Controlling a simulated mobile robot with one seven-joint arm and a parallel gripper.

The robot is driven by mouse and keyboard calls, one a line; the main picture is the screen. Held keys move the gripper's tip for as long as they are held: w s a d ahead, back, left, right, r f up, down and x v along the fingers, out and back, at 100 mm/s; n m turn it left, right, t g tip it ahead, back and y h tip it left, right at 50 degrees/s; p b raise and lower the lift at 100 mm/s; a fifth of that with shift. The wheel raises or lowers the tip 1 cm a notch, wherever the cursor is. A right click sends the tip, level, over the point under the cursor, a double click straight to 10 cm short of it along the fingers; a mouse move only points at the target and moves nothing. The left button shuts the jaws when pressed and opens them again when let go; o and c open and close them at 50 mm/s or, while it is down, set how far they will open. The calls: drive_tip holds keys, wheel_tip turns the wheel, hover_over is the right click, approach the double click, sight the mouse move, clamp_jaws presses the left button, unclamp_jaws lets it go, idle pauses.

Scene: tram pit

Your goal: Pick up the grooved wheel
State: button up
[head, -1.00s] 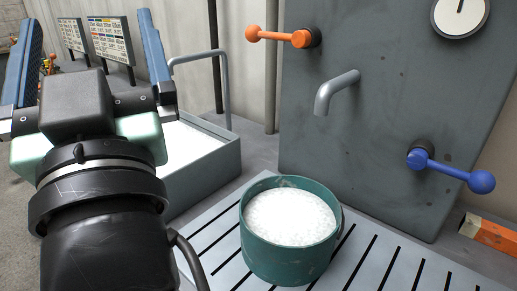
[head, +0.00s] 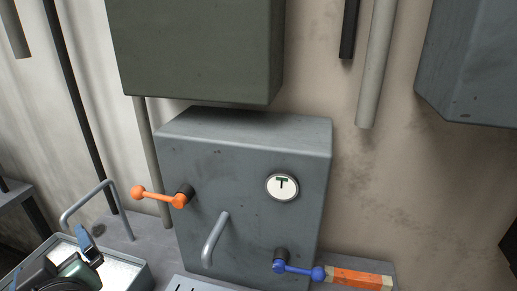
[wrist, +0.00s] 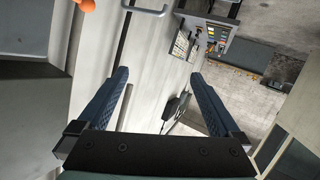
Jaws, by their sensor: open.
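I see no grooved wheel that I can make out in either view. My gripper (wrist: 160,76) is open and empty in the wrist view, its two blue fingers well apart with nothing between them. In the head view only part of my gripper (head: 80,250) shows at the lower left corner, with one blue finger tip up, in front of a grey tray.
A grey machine (head: 240,150) has an orange lever (head: 158,197), a blue lever (head: 298,270), a spout (head: 213,240) and a round gauge (head: 282,187). A dark box (head: 195,50) hangs above. A grey tray (head: 125,275) stands left. An orange-striped block (head: 358,278) lies right.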

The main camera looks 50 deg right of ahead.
drive_tip(key=s+d+f+n+g+h+p, duration=0.1)
drive_tip(key=s+d+f+g+p, duration=0.1)
drive_tip(key=s+d+f+g, duration=0.4)
drive_tip(key=s+d+f+g+p, duration=0.3)
drive_tip(key=s+d+f, duration=0.1)
drive_tip(key=f, duration=0.5)
drive_tip(key=s+f+g+y, duration=0.1)
drive_tip(key=s+f+g, duration=0.1)
drive_tip(key=s+f, duration=0.3)
drive_tip(key=s+f+n+g+b, duration=0.1)
drive_tip(key=s+f+g, duration=0.1)
drive_tip(key=s+f, duration=0.3)
drive_tip(key=s+d+f+n+g+y, duration=0.1)
drive_tip(key=s+f+g, duration=0.1)
drive_tip(key=s+f, duration=0.4)
drive_tip(key=shift+s+f+g+y, duration=0.1)
drive_tip(key=shift+f+g+y, duration=0.25)
drive_tip(key=shift+f, duration=0.3)
drive_tip(key=f, duration=0.1)
drive_tip(key=s+f, duration=0.1)
drive_tip(key=f, duration=0.1)
drive_tip(key=f+p, duration=0.1)
drive_tip(key=f, duration=0.1)
drive_tip(key=shift+s+d, duration=0.15)
drive_tip(key=shift+s, duration=0.15)
drive_tip(key=shift+f, duration=0.5)
clamp_jaws()
